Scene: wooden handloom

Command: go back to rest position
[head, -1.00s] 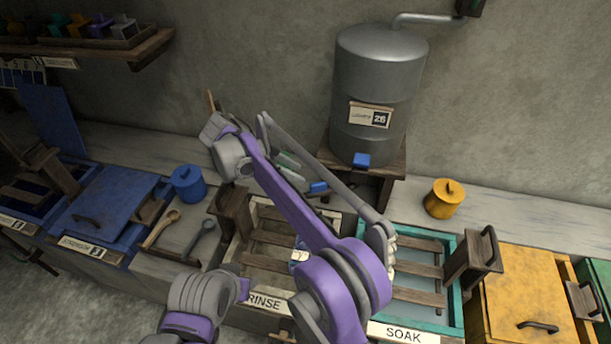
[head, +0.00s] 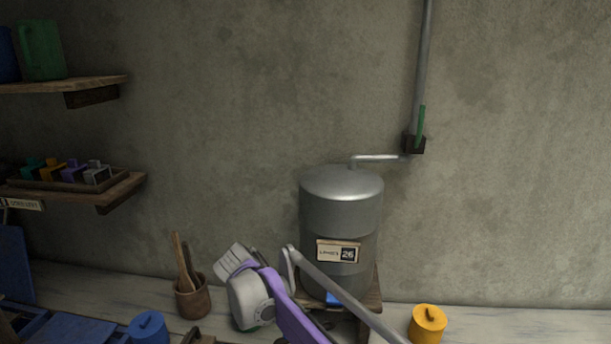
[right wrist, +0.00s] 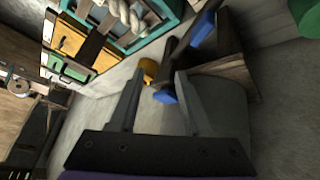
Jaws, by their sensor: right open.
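My right gripper (right wrist: 158,88) shows in the right wrist view with its two grey fingers apart and nothing between them. In the head view a purple and grey arm of mine (head: 295,315) rises from the bottom edge in front of the tank; no gripper fingers can be made out there. My left gripper is not in view.
The tank, labelled 26, stands on a wooden stand, with a pipe (head: 424,70) up the wall. A cup of wooden tools (head: 193,298), a blue pot (head: 148,328) and a yellow pot (head: 428,324) stand on the counter. Shelves (head: 120,190) are at left.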

